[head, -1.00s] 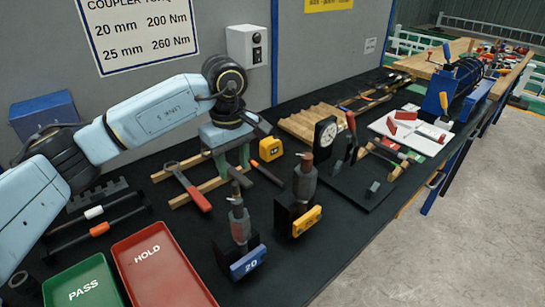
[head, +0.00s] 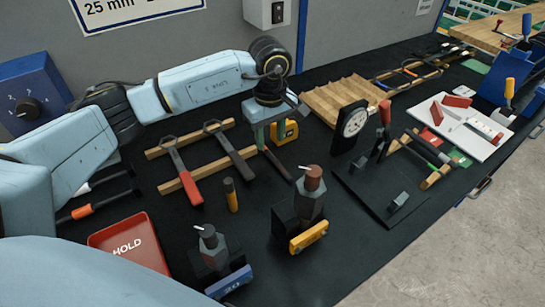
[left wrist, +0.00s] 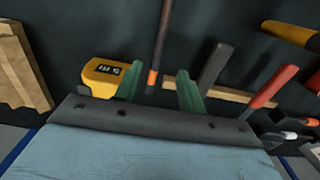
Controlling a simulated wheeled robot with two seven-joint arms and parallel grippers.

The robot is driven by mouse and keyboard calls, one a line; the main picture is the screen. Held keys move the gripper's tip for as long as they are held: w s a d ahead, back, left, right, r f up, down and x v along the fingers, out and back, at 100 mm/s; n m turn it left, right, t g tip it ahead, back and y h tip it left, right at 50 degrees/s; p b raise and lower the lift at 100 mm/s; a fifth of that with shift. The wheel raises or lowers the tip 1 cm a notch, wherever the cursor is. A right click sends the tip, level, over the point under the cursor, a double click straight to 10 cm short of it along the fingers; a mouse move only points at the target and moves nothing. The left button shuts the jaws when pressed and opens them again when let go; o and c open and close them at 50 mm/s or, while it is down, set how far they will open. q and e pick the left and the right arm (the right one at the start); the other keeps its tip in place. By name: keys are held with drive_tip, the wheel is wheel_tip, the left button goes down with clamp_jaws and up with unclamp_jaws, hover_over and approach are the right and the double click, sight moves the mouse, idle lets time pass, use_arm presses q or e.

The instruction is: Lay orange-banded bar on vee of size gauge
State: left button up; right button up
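My left gripper (head: 270,143) points down over the black bench top. In the left wrist view its two green fingers (left wrist: 160,92) stand apart, with a thin dark bar (left wrist: 163,35) carrying an orange band (left wrist: 152,77) between them. A gap shows between the bar and each finger. The bar's near end is hidden at the gripper edge. In the head view part of this bar (head: 277,165) shows beyond the fingers. The size gauge seems to be the black plate (head: 372,195) with a round dial (head: 352,122); its vee is not clear. My right gripper is not in view.
A yellow tape measure (head: 286,130) stands close behind the gripper. Red- and dark-handled wrenches (head: 185,180) lie on wooden strips to the left. Two upright tools (head: 310,195) stand in front. Another orange-sleeved bar (head: 82,211) lies far left, by a red HOLD tray (head: 128,246).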

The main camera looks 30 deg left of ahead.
sight(272, 155)
use_arm(q)
wheel_tip(272, 155, down, 2)
drive_tip(key=shift+d, duration=0.15)
wheel_tip(272, 155, down, 3)
drive_tip(key=shift+w+f, duration=0.1)
drive_tip(key=shift+f, duration=0.1)
drive_tip(key=shift+c, duration=0.4)
clamp_jaws()
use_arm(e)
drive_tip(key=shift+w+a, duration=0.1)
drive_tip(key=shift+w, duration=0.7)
